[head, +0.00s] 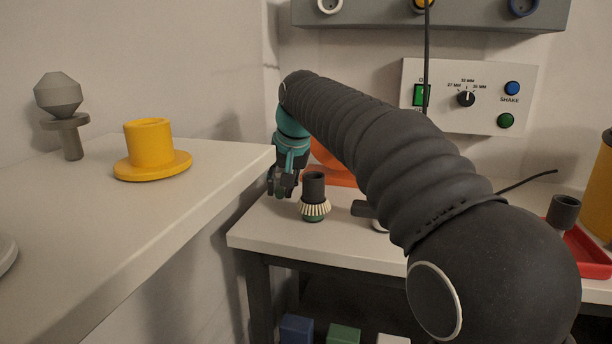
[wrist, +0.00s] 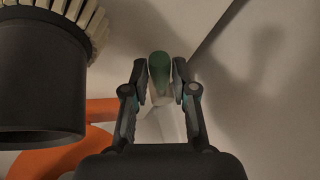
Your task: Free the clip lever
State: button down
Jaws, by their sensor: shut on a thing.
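My gripper (head: 283,185) is at the left end of the far bench, just left of a dark cylinder with a pale ribbed collar (head: 314,209). In the wrist view the two fingers (wrist: 161,90) are shut on a small rounded green piece (wrist: 159,66), which shows between the fingertips. A pale part shows below it between the fingers; I cannot tell if they are joined. I cannot tell for sure that the green piece is the clip lever. In the head view the held piece is hidden by the gripper.
The dark collared cylinder also shows close at the left in the wrist view (wrist: 40,88). An orange object (head: 332,160) stands behind my arm. A yellow flanged cup (head: 150,146) stands on the nearer left table. A switch panel (head: 520,75) hangs on the wall. A red tray (head: 588,252) is at right.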

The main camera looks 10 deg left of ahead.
jog(key=shift+d, duration=0.1)
jog(key=c, duration=0.9)
grip_release()
jog(key=v, duration=1.2)
